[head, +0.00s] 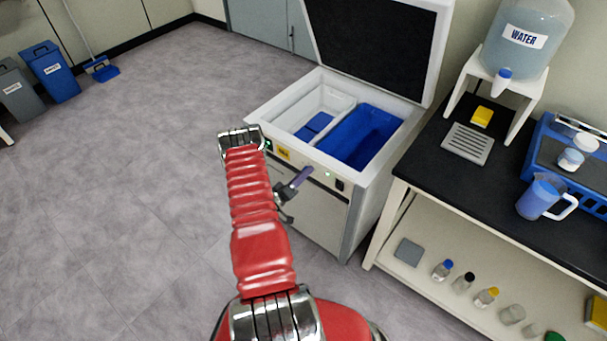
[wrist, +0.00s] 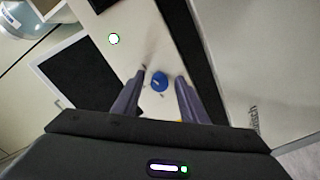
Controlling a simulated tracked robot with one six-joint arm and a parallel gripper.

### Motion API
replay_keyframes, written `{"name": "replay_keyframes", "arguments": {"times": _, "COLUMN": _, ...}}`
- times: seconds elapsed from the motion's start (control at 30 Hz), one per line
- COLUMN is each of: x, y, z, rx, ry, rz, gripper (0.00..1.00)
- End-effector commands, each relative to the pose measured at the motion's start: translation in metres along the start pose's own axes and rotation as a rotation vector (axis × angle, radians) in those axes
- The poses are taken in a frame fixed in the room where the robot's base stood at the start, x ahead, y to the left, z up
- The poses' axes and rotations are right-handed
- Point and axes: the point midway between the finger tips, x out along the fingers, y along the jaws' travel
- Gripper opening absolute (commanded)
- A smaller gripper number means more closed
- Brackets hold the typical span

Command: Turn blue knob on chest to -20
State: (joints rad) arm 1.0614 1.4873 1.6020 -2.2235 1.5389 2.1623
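The blue knob (wrist: 159,81) sits on the pale front panel of the chest in the wrist view. A small light mark shows on it, but its setting is too small to read. The white chest (head: 364,180) stands with its lid up in the head view, where I cannot make out the knob near my arm. My gripper (wrist: 160,77) is open, with one dark finger on each side of the knob in the picture. Nothing is held. I cannot tell whether the fingertips touch the panel. The gripper also shows before the chest front (head: 292,188).
The raised lid (head: 372,35) stands behind the chest. A bench (head: 440,185) to the right carries a water dispenser (head: 525,40), a blue jug (head: 540,196) and a blue tray unit (head: 545,155). Bottles stand on its lower shelf. The floor at left is clear, with bins (head: 52,72) farther back.

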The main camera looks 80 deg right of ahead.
Motion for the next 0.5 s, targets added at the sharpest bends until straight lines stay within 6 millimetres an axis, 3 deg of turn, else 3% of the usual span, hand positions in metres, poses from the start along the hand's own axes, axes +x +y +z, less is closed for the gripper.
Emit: {"name": "replay_keyframes", "arguments": {"times": 0.5, "x": -0.0005, "y": 0.0, "z": -0.0001, "rx": 0.0, "ry": 0.0, "rz": 0.0, "gripper": 0.02}}
